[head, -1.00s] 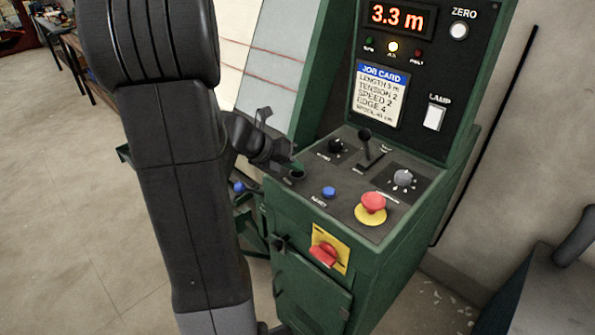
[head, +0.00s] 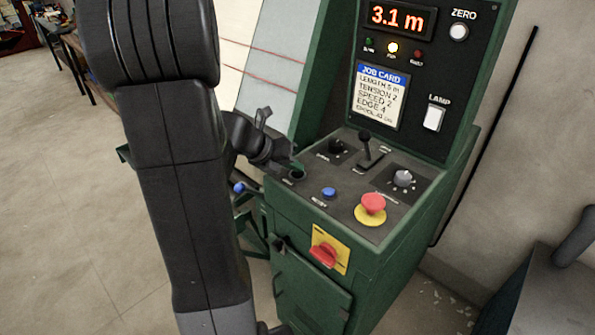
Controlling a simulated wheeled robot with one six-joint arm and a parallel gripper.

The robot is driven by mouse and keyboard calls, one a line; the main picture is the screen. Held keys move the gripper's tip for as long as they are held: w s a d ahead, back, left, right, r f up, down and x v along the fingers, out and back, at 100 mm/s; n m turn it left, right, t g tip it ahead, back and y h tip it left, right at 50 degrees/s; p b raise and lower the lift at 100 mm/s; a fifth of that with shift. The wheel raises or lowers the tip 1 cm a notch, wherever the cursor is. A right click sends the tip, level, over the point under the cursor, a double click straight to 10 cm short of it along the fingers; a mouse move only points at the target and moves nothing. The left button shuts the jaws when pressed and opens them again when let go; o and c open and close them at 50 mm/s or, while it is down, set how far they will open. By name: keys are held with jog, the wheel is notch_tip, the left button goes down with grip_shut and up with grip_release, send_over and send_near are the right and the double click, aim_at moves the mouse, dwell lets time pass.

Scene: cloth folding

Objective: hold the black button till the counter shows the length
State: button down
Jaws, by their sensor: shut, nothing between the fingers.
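The black button (head: 297,175) is a dark round piece at the left edge of the sloped control panel. My gripper (head: 294,166) is shut and empty, its tip right at the button and partly covering it; I cannot tell how far the button is pressed. The counter (head: 397,17) at the top of the console reads 3.1 m in orange digits. The job card (head: 382,96) below it has a LENGTH line whose digit is blurred, perhaps 5 m.
The panel also carries a blue button (head: 328,193), a black lever (head: 365,148), a grey knob (head: 403,178) and a red mushroom button (head: 372,204). A red switch (head: 323,254) is on the front. A white ZERO button (head: 459,31) is upper right.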

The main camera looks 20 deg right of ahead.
aim_at(294, 174)
jog(key=shift+r+p, duration=0.7)
jog(key=shift+r, duration=0.05)
jog(key=shift+r, duration=0.1)
notch_tip(294, 174, up, 5)
jog(key=p, duration=0.5)
jog(key=shift+f, duration=0.2)
jog(key=shift+f+b, duration=0.7)
jog(key=shift+b, duration=0.05)
jog(key=shift+f+b, duration=0.4)
jog(key=shift+b, duration=0.85)
notch_tip(294, 174, up, 6)
jog(key=p, duration=0.6)
